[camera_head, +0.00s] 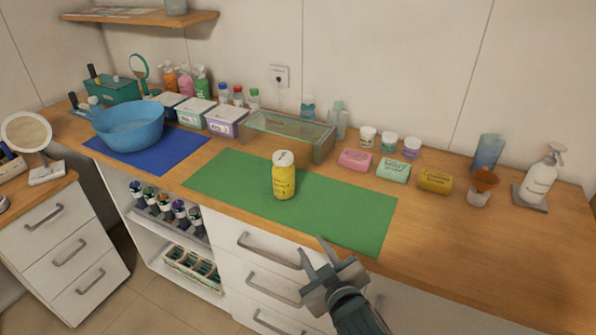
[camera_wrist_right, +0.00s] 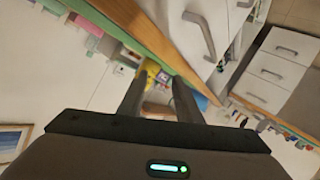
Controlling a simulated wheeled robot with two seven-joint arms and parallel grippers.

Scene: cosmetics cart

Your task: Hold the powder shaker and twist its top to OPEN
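The powder shaker (camera_head: 284,180) is a yellow bottle with a white top (camera_head: 284,158). It stands upright on the green mat (camera_head: 350,212) near the middle of the counter. My right gripper (camera_head: 319,257) is in front of the counter, below and to the right of the shaker and apart from it. Its two fingers are spread with nothing between them. In the right wrist view the open fingers (camera_wrist_right: 158,98) frame a small yellow patch beyond them, probably the shaker. My left gripper is in neither view.
A blue bowl (camera_head: 128,128) stands on a blue mat (camera_head: 150,158) at left. A glass-topped box (camera_head: 290,133) stands behind the shaker. Soaps, jars and a pump bottle (camera_head: 541,178) stand at right. Drawer handles (camera_head: 270,250) line the front. The counter's right front is clear.

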